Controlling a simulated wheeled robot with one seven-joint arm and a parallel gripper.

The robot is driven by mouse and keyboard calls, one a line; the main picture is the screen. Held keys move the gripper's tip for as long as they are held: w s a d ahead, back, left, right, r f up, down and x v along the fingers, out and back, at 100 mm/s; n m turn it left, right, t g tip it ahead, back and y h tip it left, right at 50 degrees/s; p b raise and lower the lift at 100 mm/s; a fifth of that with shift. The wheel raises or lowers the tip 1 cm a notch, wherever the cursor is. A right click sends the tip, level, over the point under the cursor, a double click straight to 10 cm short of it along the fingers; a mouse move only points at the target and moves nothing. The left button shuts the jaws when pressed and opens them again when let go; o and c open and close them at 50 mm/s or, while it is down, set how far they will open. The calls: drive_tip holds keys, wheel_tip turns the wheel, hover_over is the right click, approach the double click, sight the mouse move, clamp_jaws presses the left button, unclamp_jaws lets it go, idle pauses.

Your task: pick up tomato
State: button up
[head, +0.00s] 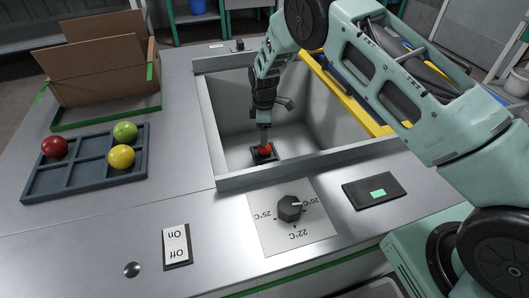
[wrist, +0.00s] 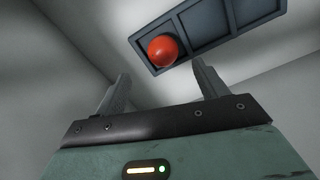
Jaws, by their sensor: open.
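A red-orange tomato (wrist: 166,50) sits in the end compartment of a dark tray (wrist: 203,29) on the floor of a recessed basin. In the head view the tomato (head: 264,149) shows just below my gripper (head: 263,136), which reaches down into the basin. In the wrist view my gripper (wrist: 160,85) has its two fingers apart with nothing between them. The tomato lies beyond the fingertips, roughly in line with the gap. Whether the fingers touch it cannot be told from the head view. My arm hides part of the basin and of the tray.
The basin's walls (head: 217,135) surround my gripper closely. A dial (head: 290,208), a switch (head: 176,245) and a dark panel (head: 374,191) are in front.

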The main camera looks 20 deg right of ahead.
sight(264, 149)
drive_tip(key=shift+s+f+b, duration=0.15)
drive_tip(key=shift+f+b, duration=0.45)
drive_tip(key=shift+f, duration=1)
drive_tip(key=shift+s+f+b, duration=0.15)
drive_tip(key=shift+f+b, duration=0.45)
drive_tip(key=shift+f, duration=0.95)
drive_tip(key=shift+r, duration=0.1)
drive_tip(key=shift+c, duration=0.3)
drive_tip(key=c, duration=0.8)
